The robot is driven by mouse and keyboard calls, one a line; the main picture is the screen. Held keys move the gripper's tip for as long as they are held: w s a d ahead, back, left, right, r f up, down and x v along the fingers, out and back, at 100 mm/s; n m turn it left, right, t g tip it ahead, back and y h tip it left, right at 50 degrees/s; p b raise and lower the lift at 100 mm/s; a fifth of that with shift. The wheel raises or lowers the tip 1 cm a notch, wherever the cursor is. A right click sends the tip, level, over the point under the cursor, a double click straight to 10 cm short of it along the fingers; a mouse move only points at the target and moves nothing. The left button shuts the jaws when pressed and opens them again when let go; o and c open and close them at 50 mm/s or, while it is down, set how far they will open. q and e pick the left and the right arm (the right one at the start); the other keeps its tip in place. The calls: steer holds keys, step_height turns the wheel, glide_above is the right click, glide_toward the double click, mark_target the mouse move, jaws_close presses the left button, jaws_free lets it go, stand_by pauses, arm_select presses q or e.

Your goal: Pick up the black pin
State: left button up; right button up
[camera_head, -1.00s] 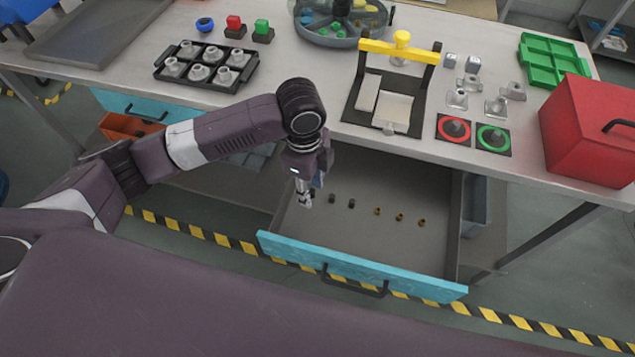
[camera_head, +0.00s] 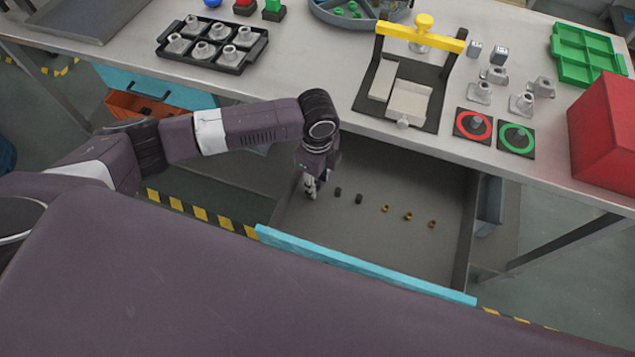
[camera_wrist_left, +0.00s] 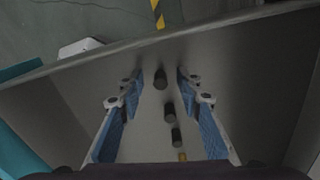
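Several small pins stand in a row in the open drawer (camera_head: 400,255). In the head view I see two black pins, one (camera_head: 338,192) and another (camera_head: 359,199), then three brass-yellow ones. The left wrist view shows three black pins: the farthest (camera_wrist_left: 160,79), a middle one (camera_wrist_left: 169,112) and a near one (camera_wrist_left: 177,138). My left gripper (camera_head: 310,188) reaches down into the drawer at the left end of the row. In the left wrist view its blue-padded fingers are open and apart, with the row between them and nothing held. My right gripper is not in view.
The drawer's blue front (camera_head: 360,264) and side walls surround the pins. The tabletop edge (camera_head: 480,168) overhangs behind. On the table are a black tray (camera_head: 213,68), a fixture with a yellow bar (camera_head: 421,38) and a red box (camera_head: 605,130). The drawer floor right of the pins is clear.

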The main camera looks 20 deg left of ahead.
arm_select(q)
jaws_close()
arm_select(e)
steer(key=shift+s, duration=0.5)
arm_select(q)
steer(key=shift+r, duration=0.15)
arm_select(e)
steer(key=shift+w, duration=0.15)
